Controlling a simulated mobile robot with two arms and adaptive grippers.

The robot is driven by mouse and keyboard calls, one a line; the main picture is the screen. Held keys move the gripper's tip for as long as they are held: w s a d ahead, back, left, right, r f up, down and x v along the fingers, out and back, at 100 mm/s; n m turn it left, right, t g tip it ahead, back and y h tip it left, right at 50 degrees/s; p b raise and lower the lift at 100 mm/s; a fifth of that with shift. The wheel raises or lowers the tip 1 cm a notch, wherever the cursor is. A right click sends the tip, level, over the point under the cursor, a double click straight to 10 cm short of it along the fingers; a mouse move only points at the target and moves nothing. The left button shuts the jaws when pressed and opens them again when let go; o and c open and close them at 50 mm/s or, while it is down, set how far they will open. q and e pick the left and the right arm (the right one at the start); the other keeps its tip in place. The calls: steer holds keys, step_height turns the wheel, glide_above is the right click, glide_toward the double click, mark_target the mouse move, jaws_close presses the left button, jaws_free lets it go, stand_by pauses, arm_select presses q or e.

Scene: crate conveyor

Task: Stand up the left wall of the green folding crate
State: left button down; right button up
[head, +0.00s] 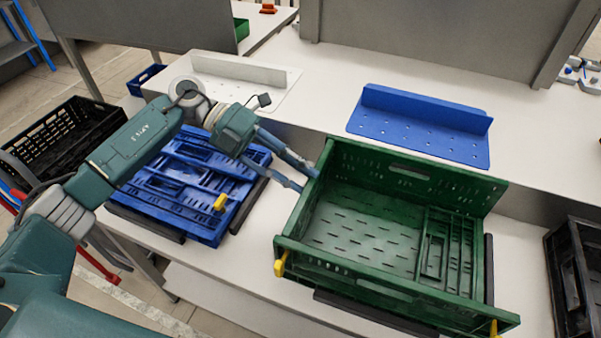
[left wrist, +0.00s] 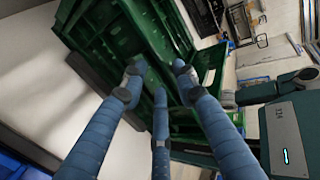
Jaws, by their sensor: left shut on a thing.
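The green folding crate (head: 360,238) sits on the white table at center right in the head view. Its back wall (head: 410,172) and front wall (head: 385,285) stand up. The right wall (head: 460,250) lies folded inward on the floor. The left wall (head: 303,212) looks raised, upright or nearly so. My left gripper (head: 309,181) is shut on that wall's upper edge, reaching in from the left. In the left wrist view its blue fingers (left wrist: 158,82) are around the green wall (left wrist: 142,45); the exact contact is partly hidden. My right gripper is in neither view.
A folded blue crate (head: 190,185) lies left of the green crate, under my left arm. Behind are a blue bracket (head: 420,125) and a white bracket (head: 240,75) on a raised surface. Black crates stand at far left (head: 65,135) and right edge (head: 575,270).

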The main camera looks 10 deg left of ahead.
arm_select(q)
steer(key=shift+s+a+f+y, duration=0.15)
steer(key=shift+f, duration=0.4)
steer(key=shift+s+a+f+y, duration=0.1)
steer(key=shift+f+y, duration=0.05)
steer(key=shift+f, duration=0.35)
steer(key=c, duration=1.7)
jaws_free()
steer(key=shift+w, duration=0.1)
steer(key=shift+o, duration=0.2)
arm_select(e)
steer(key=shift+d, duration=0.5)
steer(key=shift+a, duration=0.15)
arm_select(q)
steer(key=v, duration=1.2)
steer(key=shift+w+r, duration=0.15)
steer(key=shift+r, duration=0.25)
steer(key=shift+r, duration=0.1)
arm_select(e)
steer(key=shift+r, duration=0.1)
